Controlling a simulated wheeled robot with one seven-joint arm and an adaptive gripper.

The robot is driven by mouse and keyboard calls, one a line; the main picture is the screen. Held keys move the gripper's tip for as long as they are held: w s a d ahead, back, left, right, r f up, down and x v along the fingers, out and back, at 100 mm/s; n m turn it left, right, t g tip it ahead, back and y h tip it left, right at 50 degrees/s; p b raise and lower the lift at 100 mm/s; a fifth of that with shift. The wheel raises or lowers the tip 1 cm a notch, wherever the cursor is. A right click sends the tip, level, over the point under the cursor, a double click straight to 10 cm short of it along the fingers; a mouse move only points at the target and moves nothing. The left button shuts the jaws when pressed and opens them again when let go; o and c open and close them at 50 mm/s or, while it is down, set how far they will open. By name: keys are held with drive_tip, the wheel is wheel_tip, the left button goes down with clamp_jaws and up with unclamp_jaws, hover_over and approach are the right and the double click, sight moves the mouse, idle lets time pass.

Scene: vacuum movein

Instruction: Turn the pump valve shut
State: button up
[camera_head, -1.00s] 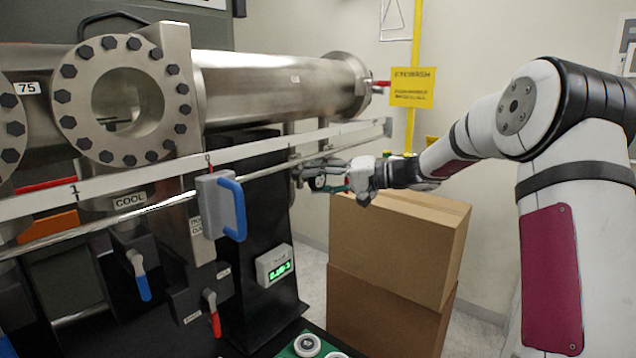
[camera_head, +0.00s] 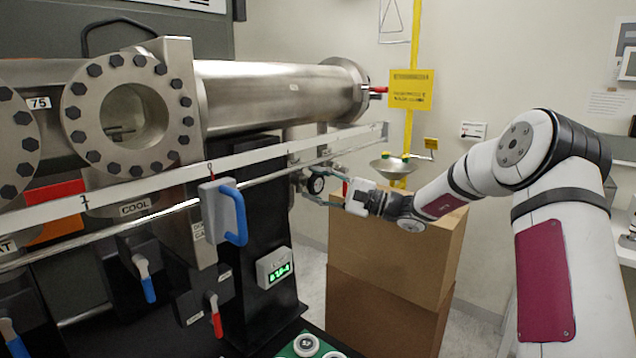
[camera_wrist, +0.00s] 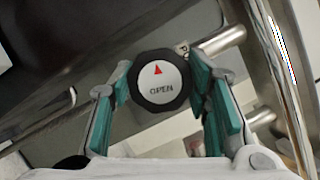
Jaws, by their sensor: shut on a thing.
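The pump valve knob (camera_wrist: 158,82) shows in the wrist view. The triangle points up and slightly left in that view. My gripper (camera_wrist: 160,78) has its green-padded fingers on both sides of the knob, shut on it. The knob cannot be made out there.
A large steel cylinder (camera_head: 275,92) and a long white rail (camera_head: 280,150) lie above and left of my gripper. Stacked cardboard boxes (camera_head: 385,305) stand below it. An eyewash bowl (camera_head: 393,166) is behind. Levers and a green-lit display (camera_head: 280,271) are on the left.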

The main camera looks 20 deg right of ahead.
drive_tip(key=m+t+p, duration=0.1)
drive_tip(key=m, duration=0.3)
drive_tip(key=shift+m+t+p, duration=0.3)
drive_tip(key=shift+t+p, duration=0.05)
drive_tip(key=shift+t, duration=0.05)
drive_tip(key=m+t+h+p, duration=0.1)
drive_tip(key=m+t+p, duration=0.1)
drive_tip(key=m, duration=0.2)
drive_tip(key=shift+s+m, duration=0.1)
drive_tip(key=shift+m, duration=0.3)
drive_tip(key=m+t+h+p, duration=0.1)
drive_tip(key=m, duration=0.2)
drive_tip(key=m+t+h+p, duration=0.1)
drive_tip(key=m, duration=0.2)
drive_tip(key=shift+t, duration=0.4)
drive_tip(key=shift+f+m+t+h+p, duration=0.1)
drive_tip(key=shift+m+t+h+p, duration=0.3)
drive_tip(key=shift+m, duration=0.75)
drive_tip(key=shift+m+t+h+p, duration=0.1)
drive_tip(key=shift+m+h+p, duration=0.5)
drive_tip(key=shift+m, duration=0.55)
drive_tip(key=o, duration=1.2)
drive_tip(key=shift+c, duration=0.2)
drive_tip(key=v, duration=1.2)
